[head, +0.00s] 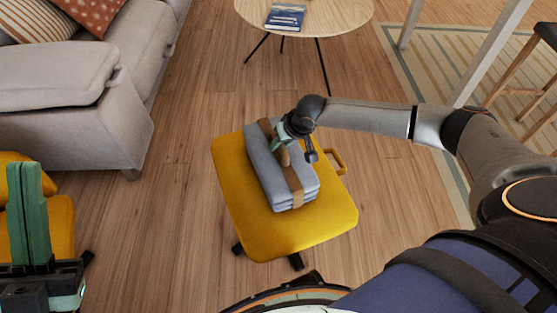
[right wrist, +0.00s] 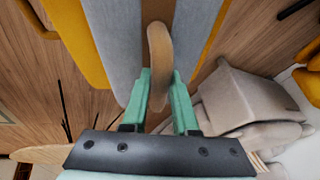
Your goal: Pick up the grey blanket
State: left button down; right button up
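The grey blanket (head: 264,168) is folded in layers, bound with a tan strap, and rests on a yellow padded stool (head: 240,215). The blanket's grey layers also show in the right wrist view (right wrist: 112,40). My right gripper (head: 283,146) is above the middle of the blanket. In the right wrist view its green fingers (right wrist: 161,85) close in on both sides of the raised strap handle (right wrist: 160,50), seemingly touching it. My left gripper (head: 30,170) is at the lower left, away from the blanket, its fingers together and empty.
A grey sofa (head: 75,120) with cushions stands at the upper left. A round wooden table (head: 340,15) with a blue book (head: 286,17) is at the back. Another yellow seat (head: 62,225) is by my left gripper. Wooden floor around the stool is clear.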

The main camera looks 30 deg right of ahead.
grip_shut()
dwell(0.8)
jog(key=shift+w+r, duration=0.1)
jog(key=shift+r, duration=0.05)
